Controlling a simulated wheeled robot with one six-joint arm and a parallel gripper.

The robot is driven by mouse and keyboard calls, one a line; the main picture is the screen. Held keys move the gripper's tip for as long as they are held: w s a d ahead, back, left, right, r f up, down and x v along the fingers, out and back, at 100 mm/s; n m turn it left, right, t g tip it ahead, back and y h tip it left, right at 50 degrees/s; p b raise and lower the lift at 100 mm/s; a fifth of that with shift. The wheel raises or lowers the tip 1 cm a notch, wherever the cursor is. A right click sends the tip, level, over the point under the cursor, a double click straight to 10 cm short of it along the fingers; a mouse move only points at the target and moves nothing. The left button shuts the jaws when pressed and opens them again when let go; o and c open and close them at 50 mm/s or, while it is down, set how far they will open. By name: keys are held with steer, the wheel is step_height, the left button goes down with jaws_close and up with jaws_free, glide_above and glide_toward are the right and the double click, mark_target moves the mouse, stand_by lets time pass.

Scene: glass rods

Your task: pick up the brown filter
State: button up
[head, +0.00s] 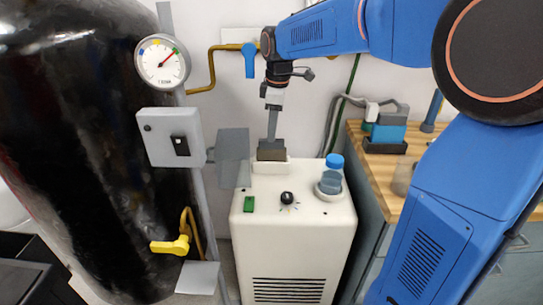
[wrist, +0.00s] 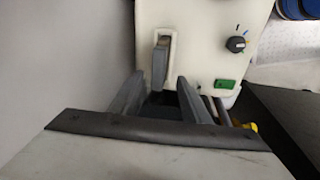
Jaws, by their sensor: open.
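The brown filter (head: 271,149) is a small dark block standing upright in a white slot on top of the white machine (head: 254,240). In the wrist view the filter (wrist: 160,62) is a narrow grey-brown strip in the slot. My gripper (head: 273,125) points down just above the filter in the head view, seen edge-on. In the wrist view my gripper (wrist: 158,92) is open, with two dark fingers apart and nothing between them. The filter shows just beyond the fingertips, in line with the gap. Whether the fingers reach its sides is not clear.
The machine top also has a blue-capped bottle (head: 331,180), a black knob (head: 287,198) and a green switch (head: 248,204). A grey panel (head: 234,158) stands close left of my gripper. A gauge (head: 162,61) and black tank (head: 80,150) are further left. A wooden bench (head: 375,170) is right.

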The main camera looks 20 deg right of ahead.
glide_above(272, 155)
steer(key=shift+w+d+f, duration=0.1)
steer(key=shift+w+f, duration=0.1)
steer(key=shift+f, duration=1.1)
steer(key=shift+w+f, duration=0.2)
steer(key=shift+f, duration=1.1)
jaws_close()
